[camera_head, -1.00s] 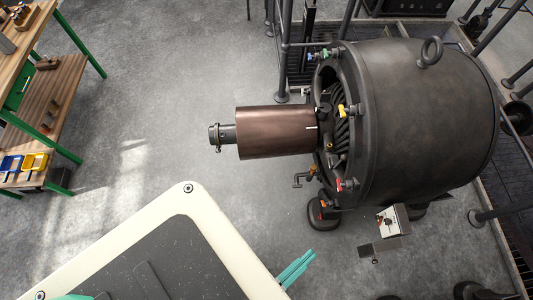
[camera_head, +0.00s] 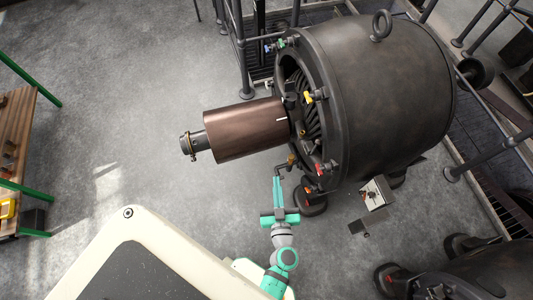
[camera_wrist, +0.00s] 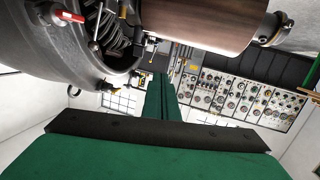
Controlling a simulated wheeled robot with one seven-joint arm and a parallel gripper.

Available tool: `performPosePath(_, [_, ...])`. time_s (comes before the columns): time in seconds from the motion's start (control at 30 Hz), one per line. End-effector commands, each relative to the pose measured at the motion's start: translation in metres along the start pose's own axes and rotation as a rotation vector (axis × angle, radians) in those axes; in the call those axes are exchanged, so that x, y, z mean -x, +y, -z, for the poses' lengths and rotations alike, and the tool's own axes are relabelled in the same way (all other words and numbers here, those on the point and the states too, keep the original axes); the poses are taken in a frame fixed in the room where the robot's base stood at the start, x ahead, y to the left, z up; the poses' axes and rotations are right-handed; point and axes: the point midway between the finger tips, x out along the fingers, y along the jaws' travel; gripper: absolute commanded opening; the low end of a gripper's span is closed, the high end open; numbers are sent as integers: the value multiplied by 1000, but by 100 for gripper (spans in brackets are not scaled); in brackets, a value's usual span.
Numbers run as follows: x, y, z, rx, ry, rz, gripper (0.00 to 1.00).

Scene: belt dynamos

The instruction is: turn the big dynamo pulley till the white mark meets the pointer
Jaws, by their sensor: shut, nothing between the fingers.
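The big pulley (camera_head: 240,133) is a brown cylinder lying sideways on the dynamo's shaft. A short white mark (camera_head: 281,119) shows on its upper side, near the end by the dynamo (camera_head: 385,90). I cannot clearly make out the pointer among the small coloured fittings on the dynamo's rim. My gripper (camera_head: 278,182) is shut and empty, below the pulley's dynamo end in the head view and apart from the pulley. In the wrist view the pulley (camera_wrist: 200,22) is at the top, beyond the closed green fingers (camera_wrist: 161,80); the white mark is not seen there.
A red-handled valve (camera_head: 320,167) and a bent pipe fitting (camera_head: 283,169) sit close by my gripper. A small control box (camera_head: 376,192) stands to the right. Railings (camera_head: 240,40) rise behind. The floor left of the pulley is clear.

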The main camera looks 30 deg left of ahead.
Motion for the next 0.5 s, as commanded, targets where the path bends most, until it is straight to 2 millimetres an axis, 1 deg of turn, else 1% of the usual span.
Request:
performPosePath(0.03, [-23,-2,-11,7,-23,48,0])
performPosePath(0.1, [-49,-7,-29,7,-70,109,0])
performPosePath(0.2, [-81,-12,-52,5,-144,173,0])
performPosePath(0.3, [-104,-11,-70,0,-211,209,0])
performPosePath(0.33, [-110,-10,-75,-2,-229,215,0])
performPosePath(0.4, [-119,-9,-83,-6,-262,225,0])
performPosePath(0.5, [-127,-7,-90,-9,-290,232,0])
